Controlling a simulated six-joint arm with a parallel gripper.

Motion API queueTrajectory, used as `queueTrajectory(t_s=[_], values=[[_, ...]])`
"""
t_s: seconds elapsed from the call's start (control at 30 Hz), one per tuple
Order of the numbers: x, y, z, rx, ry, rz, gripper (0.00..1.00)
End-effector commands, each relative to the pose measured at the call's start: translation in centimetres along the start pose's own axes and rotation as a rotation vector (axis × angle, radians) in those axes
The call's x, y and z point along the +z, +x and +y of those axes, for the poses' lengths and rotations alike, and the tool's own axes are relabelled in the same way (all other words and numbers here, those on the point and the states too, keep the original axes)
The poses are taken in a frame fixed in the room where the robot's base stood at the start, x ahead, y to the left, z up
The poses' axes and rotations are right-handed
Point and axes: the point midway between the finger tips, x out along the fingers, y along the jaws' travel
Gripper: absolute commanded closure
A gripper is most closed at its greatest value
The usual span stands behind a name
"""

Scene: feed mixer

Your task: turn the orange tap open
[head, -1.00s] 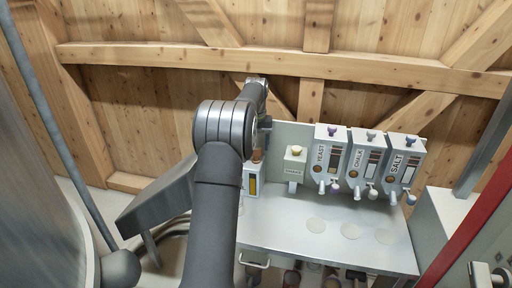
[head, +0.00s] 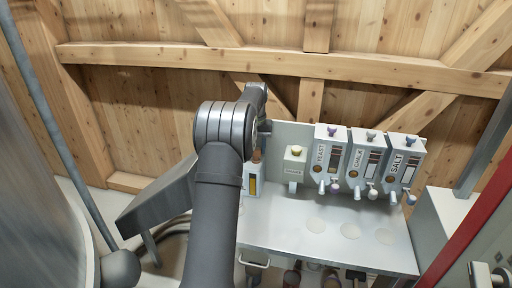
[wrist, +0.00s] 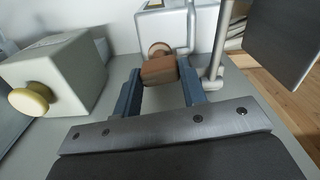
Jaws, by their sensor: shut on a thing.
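The orange tap (wrist: 158,71) shows in the wrist view as a brownish-orange block with a round end behind it, on the front of a pale unit. My gripper (wrist: 160,80) has its two dark fingers on either side of the block and is shut on it. In the head view a small part of the orange tap (head: 257,156) shows beside my arm, above a unit with a yellow window (head: 253,186). My arm hides the gripper's fingers in the head view.
A pale box with a cream knob (wrist: 30,101) stands close left of my gripper in the wrist view. A thin metal rod stands close to the right finger. Yeast, chalk and salt dispensers (head: 364,160) stand right on the grey bench (head: 290,238), whose front is mostly clear.

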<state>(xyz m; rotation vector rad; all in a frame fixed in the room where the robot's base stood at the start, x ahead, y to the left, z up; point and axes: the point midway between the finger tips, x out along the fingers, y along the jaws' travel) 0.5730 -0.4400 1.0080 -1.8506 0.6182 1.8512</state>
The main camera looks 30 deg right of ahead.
Motion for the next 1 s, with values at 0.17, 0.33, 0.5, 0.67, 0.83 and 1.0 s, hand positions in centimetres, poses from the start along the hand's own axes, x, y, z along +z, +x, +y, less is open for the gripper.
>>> queueTrajectory(t_s=[0.17,0.33,0.5,0.67,0.83,1.0], values=[[-0.02,-0.06,0.01,0.000,0.116,0.001,0.85],[-0.03,-0.08,0.01,0.000,0.158,0.001,0.85],[-0.03,-0.09,0.01,0.000,0.158,0.001,0.85],[-0.03,-0.09,0.01,0.000,0.158,0.002,0.44],[-0.03,-0.06,-0.08,-0.001,0.156,0.001,0.40],[-0.03,-0.03,-0.16,-0.002,0.155,0.001,0.40]])
